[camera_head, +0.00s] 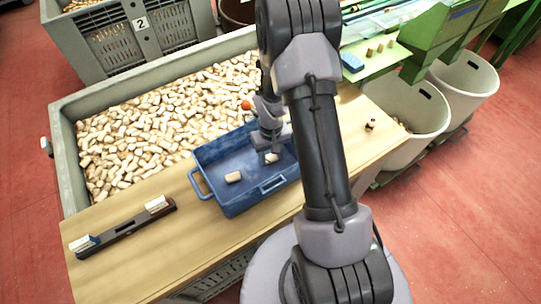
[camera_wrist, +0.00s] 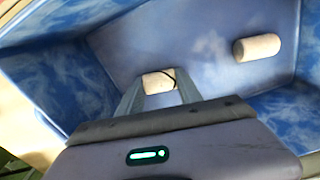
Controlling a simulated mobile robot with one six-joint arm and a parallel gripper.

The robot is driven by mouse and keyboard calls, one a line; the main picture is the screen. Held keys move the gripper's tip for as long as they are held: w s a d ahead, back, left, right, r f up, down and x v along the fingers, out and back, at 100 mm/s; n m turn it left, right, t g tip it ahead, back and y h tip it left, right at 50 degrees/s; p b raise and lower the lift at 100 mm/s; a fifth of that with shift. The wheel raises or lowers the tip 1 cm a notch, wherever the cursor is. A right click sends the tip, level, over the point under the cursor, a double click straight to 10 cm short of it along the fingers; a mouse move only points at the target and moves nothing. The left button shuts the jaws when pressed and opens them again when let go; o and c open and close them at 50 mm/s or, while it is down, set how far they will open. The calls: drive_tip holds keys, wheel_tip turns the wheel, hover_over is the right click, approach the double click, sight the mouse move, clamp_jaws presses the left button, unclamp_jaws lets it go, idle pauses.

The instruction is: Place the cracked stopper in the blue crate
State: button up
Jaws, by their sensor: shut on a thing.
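The blue crate (camera_head: 226,205) stands on the wooden table, and its floor and walls fill most of the wrist view (camera_wrist: 210,75). My gripper (camera_head: 268,152) is inside the crate's outline, toward its right side. In the wrist view my gripper (camera_wrist: 160,92) is shut on a pale cork stopper (camera_wrist: 157,83) with a dark curved line near its right end, like a crack. This stopper also shows in the head view (camera_head: 271,158). I cannot tell whether it touches the crate floor. A second stopper (camera_head: 233,177) lies on the crate floor, apart from my gripper; it shows in the wrist view (camera_wrist: 257,48).
A large grey bin (camera_head: 62,135) full of corks stands behind the wooden table (camera_head: 190,240). A dark rack (camera_head: 126,228) with two labelled blocks lies at the table's left. A small dark-marked cork (camera_head: 370,125) stands at right. White buckets (camera_head: 405,105) stand beyond.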

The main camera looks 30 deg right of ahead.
drive_tip(key=o, duration=1.3)
drive_tip(key=shift+f, duration=0.15)
wheel_tip(320, 180, up, 13)
drive_tip(key=p, duration=0.4)
wheel_tip(320, 180, up, 10)
drive_tip(key=t, duration=0.1)
hover_over(270, 156)
drive_tip(key=a, duration=0.4)
drive_tip(key=s+a+r+m+t, duration=0.1)
drive_tip(key=s+a+r, duration=0.3)
drive_tip(key=s+r, duration=0.1)
drive_tip(key=s+a+r+m+t+y, duration=0.1)
drive_tip(key=s+a+r+t, duration=0.1)
drive_tip(key=s+a+r, duration=0.2)
drive_tip(key=s+a+r+t+y, duration=0.1)
drive_tip(key=s+a+r, duration=0.3)
drive_tip(key=s+r, duration=0.3)
drive_tip(key=shift+s+a+r+m+t, duration=0.1)
drive_tip(key=shift+s+a+m+t, duration=0.1)
drive_tip(key=shift+s, duration=0.15)
drive_tip(key=shift+s+a+r+m+t, duration=0.1)
drive_tip(key=shift+s+m+t, duration=0.1)
drive_tip(key=shift+s, duration=0.1)
drive_tip(key=shift+d, duration=0.1)
